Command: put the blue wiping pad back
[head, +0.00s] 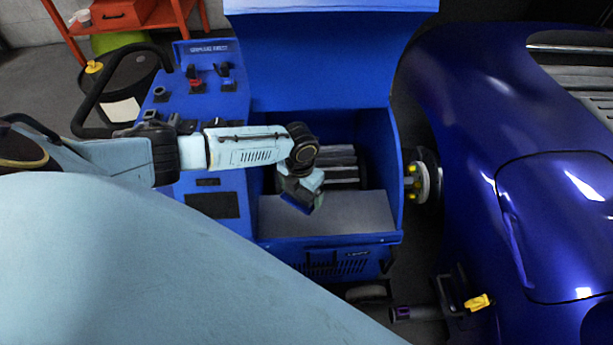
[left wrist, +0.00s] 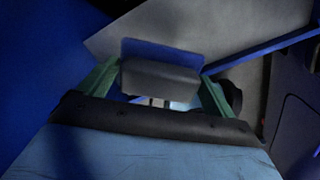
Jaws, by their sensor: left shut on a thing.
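The blue wiping pad (left wrist: 160,50) shows in the left wrist view as a flat blue panel with a dark grey block on it. My left gripper (left wrist: 160,90) is shut on the pad, with its green fingers on either side of the grey block. In the head view the left gripper (head: 300,194) points down inside the open bay of the blue machine, above its grey plate (head: 345,215). The pad is mostly hidden there, and I cannot tell whether it touches the plate. My right gripper is not in view.
The blue machine's (head: 330,65) raised cover stands behind the bay. A control panel (head: 203,85) with knobs is on the left. A yellow-studded hub (head: 417,183) and the dark blue car body (head: 480,130) are on the right. A black drum (head: 130,85) stands at the back left.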

